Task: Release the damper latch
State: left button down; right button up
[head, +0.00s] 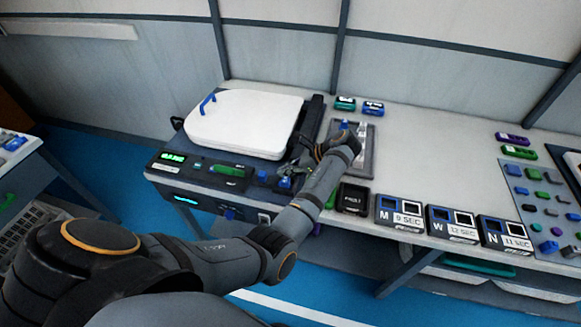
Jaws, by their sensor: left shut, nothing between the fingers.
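A white toilet lid (245,124) lies closed on a dark test unit (178,166) on the bench, with a blue handle (207,104) at its left edge. My left arm reaches across from the lower left. My left gripper (287,176) is shut and empty at the unit's front right corner, close to a blue knob (285,183). I cannot tell whether they touch. I cannot tell for sure which part is the damper latch; the arm and gripper hide some of that corner. My right gripper is not in view.
A grey plate with blue-topped parts (367,150) lies behind my wrist. A black box (354,198) and timer boxes marked M (399,214), W (451,223) and N (503,235) line the front edge. The bench's back middle (440,130) is clear.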

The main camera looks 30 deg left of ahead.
aim_at(265, 174)
pick_arm(q)
jog(key=x, duration=0.4)
jog(key=shift+a+f, duration=0.1)
jog(key=shift+a, duration=0.05)
jog(key=shift+s+a+f, duration=0.1)
jog(key=shift+a+f, duration=0.2)
jog(key=shift+f, duration=0.05)
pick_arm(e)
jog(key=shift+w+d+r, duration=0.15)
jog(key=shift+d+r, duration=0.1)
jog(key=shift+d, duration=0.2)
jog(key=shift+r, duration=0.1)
